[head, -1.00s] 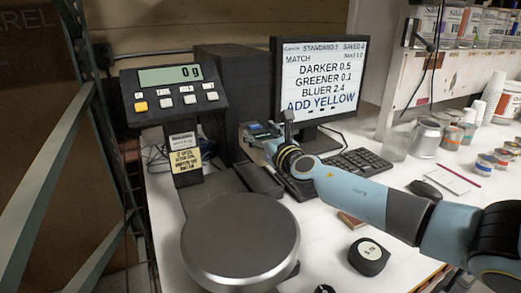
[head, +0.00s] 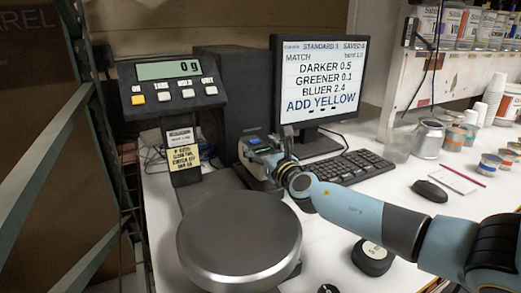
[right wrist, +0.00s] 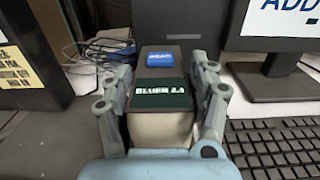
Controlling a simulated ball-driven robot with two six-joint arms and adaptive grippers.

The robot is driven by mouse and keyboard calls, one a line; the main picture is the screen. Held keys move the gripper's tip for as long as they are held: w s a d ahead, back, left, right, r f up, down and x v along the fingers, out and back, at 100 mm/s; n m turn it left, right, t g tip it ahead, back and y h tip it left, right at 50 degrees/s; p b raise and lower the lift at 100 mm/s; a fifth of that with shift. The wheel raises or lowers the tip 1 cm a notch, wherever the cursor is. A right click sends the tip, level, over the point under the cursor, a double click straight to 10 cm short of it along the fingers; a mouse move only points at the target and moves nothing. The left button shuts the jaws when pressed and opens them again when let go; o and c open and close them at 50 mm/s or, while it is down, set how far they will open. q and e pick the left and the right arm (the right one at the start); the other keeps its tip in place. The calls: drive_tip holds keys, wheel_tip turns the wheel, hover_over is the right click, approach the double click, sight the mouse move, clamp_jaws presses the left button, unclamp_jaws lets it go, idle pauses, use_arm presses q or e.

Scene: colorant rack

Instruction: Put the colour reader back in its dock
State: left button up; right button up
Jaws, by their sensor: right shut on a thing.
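The colour reader (head: 251,152) is a small pale and dark block with a blue button. It also shows in the right wrist view (right wrist: 163,95), where its screen reads "BLUER 2.4". My right gripper (head: 266,152) is shut on it, with a finger on each side in the right wrist view (right wrist: 165,82). The dock (head: 250,178) is a dark, low block on the bench, left of the keyboard. The reader is at or just above the dock; I cannot tell if they touch. The reader and arm hide part of the dock. My left gripper is not in view.
A scale with a round pan (head: 240,235) and display post (head: 172,90) stands left of the reader. A monitor (head: 322,75), keyboard (head: 350,168) and black computer box (head: 232,85) are close by. A mouse (head: 428,191) and paint cans stand right.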

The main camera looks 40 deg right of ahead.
drive_tip(key=o, duration=1.7)
drive_tip(key=shift+f, duration=0.1)
drive_tip(key=shift+o, duration=0.2)
drive_tip(key=shift+r, duration=0.3)
drive_tip(key=shift+r+p, duration=0.45)
drive_tip(key=shift+p, duration=0.3)
drive_tip(key=v, duration=1.2)
drive_tip(key=shift+f, duration=0.15)
drive_tip(key=shift+s+a+f, duration=0.1)
